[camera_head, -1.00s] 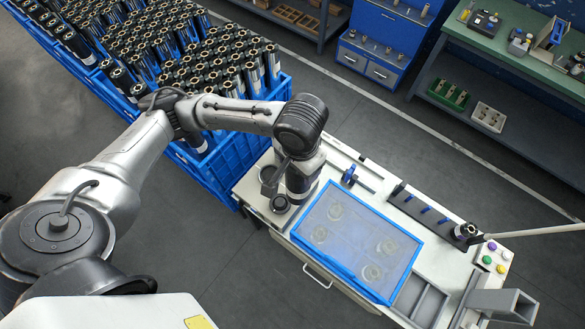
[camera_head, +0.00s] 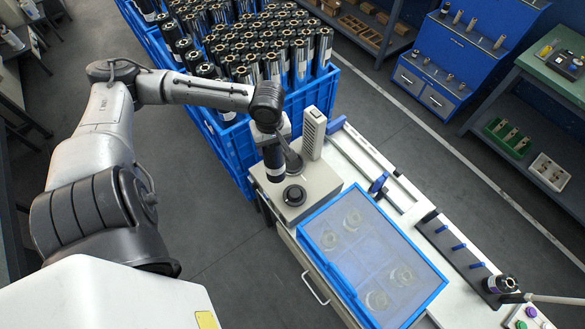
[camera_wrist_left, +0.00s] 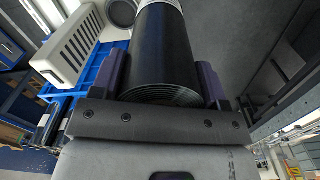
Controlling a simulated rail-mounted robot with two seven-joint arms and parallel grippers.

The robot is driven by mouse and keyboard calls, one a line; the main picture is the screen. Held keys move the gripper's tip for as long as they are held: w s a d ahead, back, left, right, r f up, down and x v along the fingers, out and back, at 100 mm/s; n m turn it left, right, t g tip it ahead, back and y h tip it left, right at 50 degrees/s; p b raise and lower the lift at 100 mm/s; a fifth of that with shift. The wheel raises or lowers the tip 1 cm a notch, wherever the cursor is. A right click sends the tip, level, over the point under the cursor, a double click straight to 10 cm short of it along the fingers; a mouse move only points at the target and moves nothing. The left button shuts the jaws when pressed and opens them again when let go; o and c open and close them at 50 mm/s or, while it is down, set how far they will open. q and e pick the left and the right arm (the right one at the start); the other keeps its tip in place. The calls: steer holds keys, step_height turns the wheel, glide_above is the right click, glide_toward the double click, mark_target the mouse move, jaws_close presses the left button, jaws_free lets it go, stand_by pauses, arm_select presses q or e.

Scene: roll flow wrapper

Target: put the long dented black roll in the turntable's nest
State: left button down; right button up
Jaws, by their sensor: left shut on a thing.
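My left gripper (camera_head: 271,138) is shut on a black roll (camera_head: 274,164), which hangs roughly upright beneath it. In the left wrist view the roll (camera_wrist_left: 163,50) fills the space between the two dark fingers (camera_wrist_left: 165,82), its layered end facing the camera. No dent can be made out. The roll's lower end is beside a dark round fixture (camera_head: 294,195) on top of a beige machine box (camera_head: 318,184); this looks like the turntable's nest. I cannot tell whether the roll touches the box. My right gripper is out of view.
A white slotted housing (camera_head: 313,133) stands close to the right of the held roll. A blue crate (camera_head: 236,160) packed with upright rolls is behind. A blue-framed clear cover (camera_head: 372,262) lies in front. A black rack with blue pegs (camera_head: 456,252) is further right.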

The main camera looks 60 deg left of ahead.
arm_select(q)
steer(key=w+a+f+n+b, duration=0.1)
steer(key=w+a+f+b, duration=0.2)
steer(key=w+a+f, duration=0.4)
steer(key=w+f, duration=0.3)
steer(key=f, duration=0.2)
steer(key=shift+w+a+f+n, duration=0.2)
steer(key=shift+w+n, duration=0.1)
stand_by(0.6)
steer(key=shift+f, duration=0.1)
steer(key=shift+c, duration=0.7)
jaws_free()
steer(key=shift+f, duration=0.1)
